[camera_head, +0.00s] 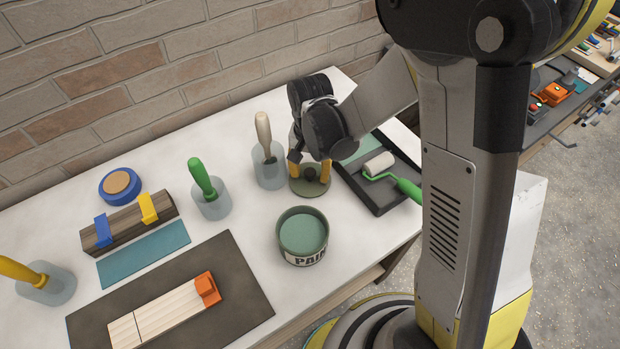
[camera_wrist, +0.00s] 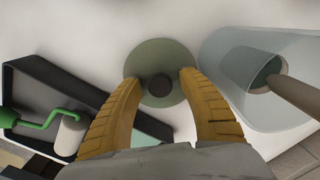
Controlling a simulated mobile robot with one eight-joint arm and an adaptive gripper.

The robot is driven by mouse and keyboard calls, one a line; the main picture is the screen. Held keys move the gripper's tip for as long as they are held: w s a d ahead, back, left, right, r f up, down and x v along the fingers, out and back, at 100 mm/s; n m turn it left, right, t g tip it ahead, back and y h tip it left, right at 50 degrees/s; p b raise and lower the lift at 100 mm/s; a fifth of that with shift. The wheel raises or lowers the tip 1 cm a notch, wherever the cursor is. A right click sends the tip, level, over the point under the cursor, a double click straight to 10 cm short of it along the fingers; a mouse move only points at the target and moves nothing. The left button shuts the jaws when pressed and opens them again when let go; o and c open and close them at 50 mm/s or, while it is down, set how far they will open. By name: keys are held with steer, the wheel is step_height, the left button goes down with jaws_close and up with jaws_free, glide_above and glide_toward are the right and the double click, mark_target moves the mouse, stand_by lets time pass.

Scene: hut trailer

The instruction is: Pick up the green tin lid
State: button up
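The green tin lid (camera_head: 309,187) lies on the white table behind the open paint tin (camera_head: 302,235). It is a round, dull green disc with a dark knob at its centre. It also shows in the wrist view (camera_wrist: 153,62), with the knob between my yellow fingers. My gripper (camera_head: 311,172) points down over the lid. In the wrist view its fingers (camera_wrist: 158,80) are spread apart, with their tips over the lid's rim on either side of the knob. There is a gap between each fingertip and the knob. I cannot tell whether the tips touch the lid.
A glass jar with a beige-handled tool (camera_head: 268,165) stands close to the left of my gripper. A black paint tray (camera_head: 375,200) with a green roller (camera_head: 380,165) lies close to the right. Another jar (camera_head: 212,205) holds a green-handled tool. The brick wall rises behind.

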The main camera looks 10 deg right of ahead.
jaws_close()
steer(key=shift+r, duration=0.15)
